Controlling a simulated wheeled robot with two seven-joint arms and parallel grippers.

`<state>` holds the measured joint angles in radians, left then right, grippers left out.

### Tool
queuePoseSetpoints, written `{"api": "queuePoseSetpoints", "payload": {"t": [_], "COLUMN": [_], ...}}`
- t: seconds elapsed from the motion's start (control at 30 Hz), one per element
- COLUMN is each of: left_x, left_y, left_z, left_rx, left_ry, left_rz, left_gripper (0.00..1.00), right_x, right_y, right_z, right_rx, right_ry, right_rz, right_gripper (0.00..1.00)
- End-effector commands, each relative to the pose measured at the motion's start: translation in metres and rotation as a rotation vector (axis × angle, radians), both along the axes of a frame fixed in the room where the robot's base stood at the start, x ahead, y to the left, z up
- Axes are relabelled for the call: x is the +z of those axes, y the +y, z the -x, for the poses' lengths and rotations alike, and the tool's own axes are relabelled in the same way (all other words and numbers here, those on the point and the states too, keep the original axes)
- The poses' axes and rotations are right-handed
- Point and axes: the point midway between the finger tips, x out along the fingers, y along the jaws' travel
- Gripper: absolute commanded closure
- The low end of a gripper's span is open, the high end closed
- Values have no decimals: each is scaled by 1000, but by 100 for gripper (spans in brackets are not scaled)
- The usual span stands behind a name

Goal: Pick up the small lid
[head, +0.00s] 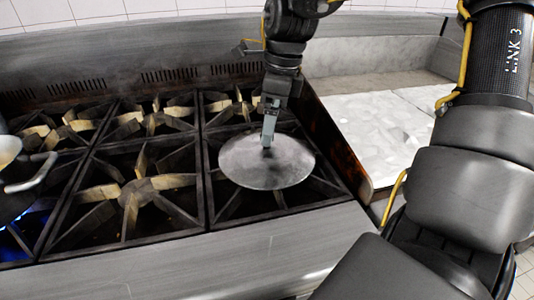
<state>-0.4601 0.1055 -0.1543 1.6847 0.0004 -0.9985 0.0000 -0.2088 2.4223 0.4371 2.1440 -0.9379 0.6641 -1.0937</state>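The small lid (285,172) is a round grey metal disc over the front right burner of the stove, lying roughly level. I cannot tell whether it rests on the grate or hangs slightly above it. My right gripper (268,141) points straight down at the lid's centre, with its fingertips at the small dark knob (266,153). The fingers are seen nearly edge-on, so whether they are closed around the knob does not show. My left gripper is out of view.
The stove has several black grates (137,195). A pan with a metal handle (30,181) shows at the left edge, near a blue flame (12,245). A raised side panel (335,150) separates the stove from a pale, walled surface (385,130) at right.

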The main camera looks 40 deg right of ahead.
Motion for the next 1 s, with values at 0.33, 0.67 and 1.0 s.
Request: {"api": "queuePoseSetpoints", "payload": {"t": [0.33,0.67,1.0], "left_x": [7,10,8], "left_y": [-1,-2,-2], "left_z": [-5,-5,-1], "left_rx": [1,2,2], "left_ry": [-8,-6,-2], "left_rz": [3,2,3], "left_gripper": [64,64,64], "right_x": [-45,-50,-50], "right_y": [8,8,8], "right_z": [-4,-5,-4], "right_rx": [1,0,0], "right_ry": [3,1,4], "right_rz": [-1,-1,0], "right_gripper": [0,3,47]}}
